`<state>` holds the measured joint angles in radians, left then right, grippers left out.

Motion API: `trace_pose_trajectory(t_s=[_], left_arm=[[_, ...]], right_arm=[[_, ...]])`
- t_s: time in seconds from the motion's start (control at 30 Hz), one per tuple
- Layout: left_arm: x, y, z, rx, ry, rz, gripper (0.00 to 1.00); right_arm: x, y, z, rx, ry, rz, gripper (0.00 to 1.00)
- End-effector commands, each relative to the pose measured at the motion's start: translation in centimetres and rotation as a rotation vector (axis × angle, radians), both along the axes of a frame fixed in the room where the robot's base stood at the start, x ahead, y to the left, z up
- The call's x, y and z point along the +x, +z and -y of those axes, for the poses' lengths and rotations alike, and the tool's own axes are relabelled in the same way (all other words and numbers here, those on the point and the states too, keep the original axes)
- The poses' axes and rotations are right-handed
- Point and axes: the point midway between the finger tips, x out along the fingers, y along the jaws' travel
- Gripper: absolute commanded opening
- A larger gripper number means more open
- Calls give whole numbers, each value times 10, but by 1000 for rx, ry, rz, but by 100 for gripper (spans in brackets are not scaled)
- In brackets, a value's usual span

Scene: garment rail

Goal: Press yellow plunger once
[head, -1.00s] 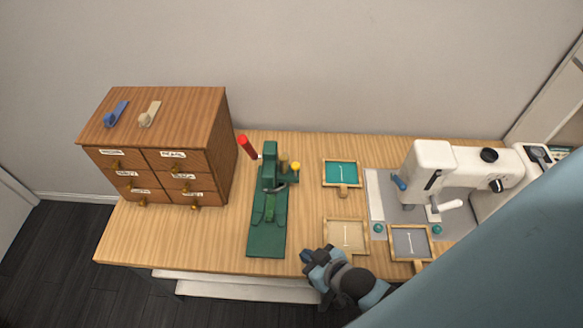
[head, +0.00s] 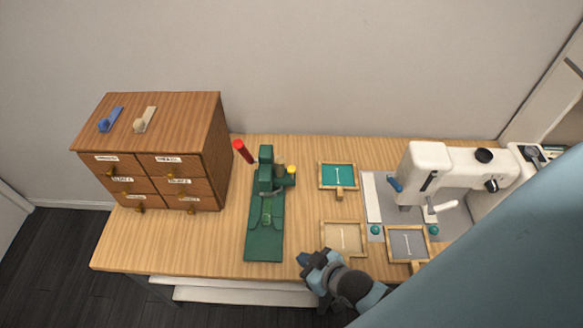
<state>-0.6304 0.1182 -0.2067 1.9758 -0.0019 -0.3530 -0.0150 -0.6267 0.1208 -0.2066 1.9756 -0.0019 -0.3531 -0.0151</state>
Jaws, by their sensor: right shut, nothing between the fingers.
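The yellow plunger (head: 291,169) is a small yellow cap on the right side of the green press (head: 265,220), which stands on the wooden table. My right gripper (head: 308,260) is shut and empty at the table's front edge, to the right of the press base and well in front of the plunger, not touching it. My left gripper is not in view.
A red lever (head: 243,151) rises from the press's left. A drawer cabinet (head: 215,150) stands left. Framed trays (head: 339,189) and a white sewing machine (head: 430,165) are on the right. The table (head: 160,245) is bare at front left.

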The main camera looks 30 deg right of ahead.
Motion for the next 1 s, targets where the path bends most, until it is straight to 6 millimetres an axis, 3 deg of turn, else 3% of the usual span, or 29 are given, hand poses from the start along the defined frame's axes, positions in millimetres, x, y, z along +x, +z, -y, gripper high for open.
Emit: trace_pose_trajectory(t_s=[1.0], left_arm=[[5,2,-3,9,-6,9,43]], right_arm=[[1,0,0,0,0,1,0]])
